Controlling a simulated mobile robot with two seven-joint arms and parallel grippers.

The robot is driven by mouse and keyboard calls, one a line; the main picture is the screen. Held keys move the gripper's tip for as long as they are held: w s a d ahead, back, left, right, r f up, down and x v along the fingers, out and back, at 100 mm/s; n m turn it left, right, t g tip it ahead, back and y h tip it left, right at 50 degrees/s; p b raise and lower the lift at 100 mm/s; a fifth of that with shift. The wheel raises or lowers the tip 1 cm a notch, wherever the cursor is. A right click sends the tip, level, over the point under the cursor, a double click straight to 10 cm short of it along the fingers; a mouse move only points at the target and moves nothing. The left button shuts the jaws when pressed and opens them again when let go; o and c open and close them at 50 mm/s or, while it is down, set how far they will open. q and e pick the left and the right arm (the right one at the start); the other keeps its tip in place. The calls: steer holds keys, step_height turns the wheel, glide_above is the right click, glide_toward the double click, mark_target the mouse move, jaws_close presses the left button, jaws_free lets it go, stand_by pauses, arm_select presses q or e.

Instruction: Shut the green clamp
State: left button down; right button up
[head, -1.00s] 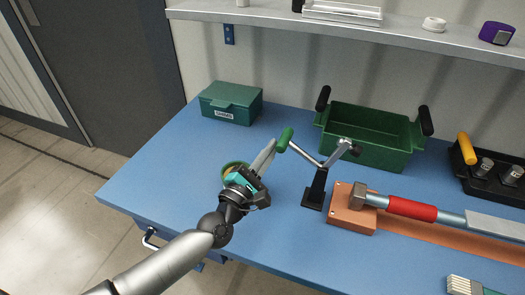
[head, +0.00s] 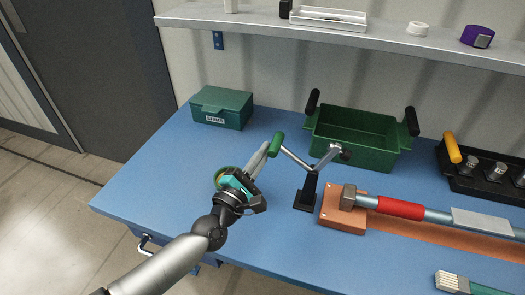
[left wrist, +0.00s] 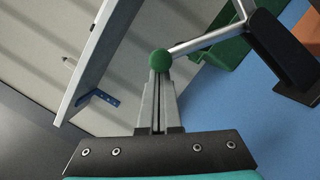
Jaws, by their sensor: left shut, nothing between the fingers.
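The green clamp shows in the head view as a green handle grip (head: 275,144) on a metal lever, joined to a black upright base (head: 306,190) on the blue table. The lever slants up to the left from the pivot. My left gripper (head: 264,149) is shut and empty, with its fingertips right beside the green grip. In the left wrist view the green grip (left wrist: 160,61) is at the tips of the closed fingers (left wrist: 157,82); I cannot tell for sure whether they touch. My right gripper is not in view.
A green open bin (head: 352,138) stands behind the clamp. An orange block (head: 343,218) with a red-sleeved pipe (head: 400,208) lies to its right. A green box (head: 221,107) is at the back left. A shelf (head: 270,26) runs above.

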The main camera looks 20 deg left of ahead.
mark_target(274, 147)
arm_select(q)
steer(key=r+m+p, duration=0.1)
steer(key=p, duration=0.1)
steer(key=d+r+m+p, duration=0.1)
steer(key=r+p, duration=0.1)
steer(key=p, duration=0.1)
steer(key=d+r+m+p, duration=0.1)
steer(key=m+p, duration=0.1)
steer(key=shift+d+r+g+h+p, duration=0.15)
steer(key=shift+r+g+h+p, duration=0.15)
steer(key=shift+g, duration=0.1)
steer(key=d+r+m+g+p, duration=0.2)
steer(key=d+r+m+p, duration=0.1)
steer(key=d+m+p, duration=0.6)
steer(key=shift+s+p, duration=0.25)
steer(key=shift+p, duration=1.9)
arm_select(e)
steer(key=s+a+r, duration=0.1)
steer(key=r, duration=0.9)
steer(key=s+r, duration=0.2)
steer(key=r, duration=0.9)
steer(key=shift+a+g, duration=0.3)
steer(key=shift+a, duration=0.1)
arm_select(q)
steer(key=shift+r, duration=0.1)
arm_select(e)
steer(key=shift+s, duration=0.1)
